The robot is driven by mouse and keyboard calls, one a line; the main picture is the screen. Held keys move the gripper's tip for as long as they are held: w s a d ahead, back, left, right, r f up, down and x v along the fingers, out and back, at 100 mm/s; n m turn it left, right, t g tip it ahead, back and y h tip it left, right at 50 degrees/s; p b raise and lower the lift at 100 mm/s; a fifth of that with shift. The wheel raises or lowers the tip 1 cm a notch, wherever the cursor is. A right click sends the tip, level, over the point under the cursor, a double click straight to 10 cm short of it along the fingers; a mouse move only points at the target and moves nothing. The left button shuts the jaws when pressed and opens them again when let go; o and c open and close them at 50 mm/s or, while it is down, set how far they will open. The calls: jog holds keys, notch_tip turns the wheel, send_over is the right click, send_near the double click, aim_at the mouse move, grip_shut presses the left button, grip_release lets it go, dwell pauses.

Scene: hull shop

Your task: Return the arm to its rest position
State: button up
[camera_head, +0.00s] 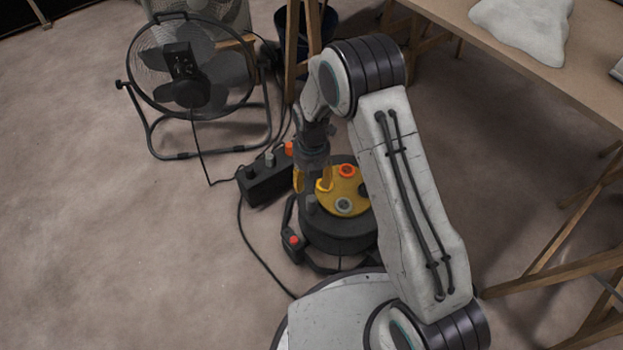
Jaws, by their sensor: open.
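My arm (415,190) rises from my base at the lower right, bends at a high elbow, and reaches down and to the left. The upper arm hides the unit's right side.
A black socket box (262,186) with plugs lies left of the round unit. Cables run over the floor. A wire-cage fan (190,75) stands at the upper left. A wooden trestle table (480,38) with a pale lump (525,25) fills the upper right. The left floor is mostly clear.

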dwell(0.3)
jog(key=s+d+r+m+t+p, duration=0.1)
jog(key=s+d+r+m+p, duration=0.3)
jog(key=r, duration=0.9)
jog(key=s+d+r+m+p, duration=0.1)
jog(key=r+m+p, duration=0.5)
jog(key=r+p, duration=0.5)
jog(key=s+d+r+m+t+p, duration=0.1)
jog(key=s+d+r+m+p, duration=0.25)
jog(key=r, duration=1.15)
jog(key=s+d+r+m+p, duration=0.1)
jog(key=s+r+m+p, duration=0.4)
jog(key=r, duration=0.3)
jog(key=s+d+r+m+t+p, duration=0.1)
jog(key=s+d+r+m+p, duration=0.1)
jog(key=s+r+m+p, duration=0.3)
jog(key=s+d+r+m+p, duration=0.2)
jog(key=s+r+m+p, duration=0.3)
jog(key=r, duration=0.6)
jog(key=shift+s+d+m+p, duration=0.15)
jog(key=shift+s+m+p, duration=0.05)
jog(key=shift+m+p, duration=1.05)
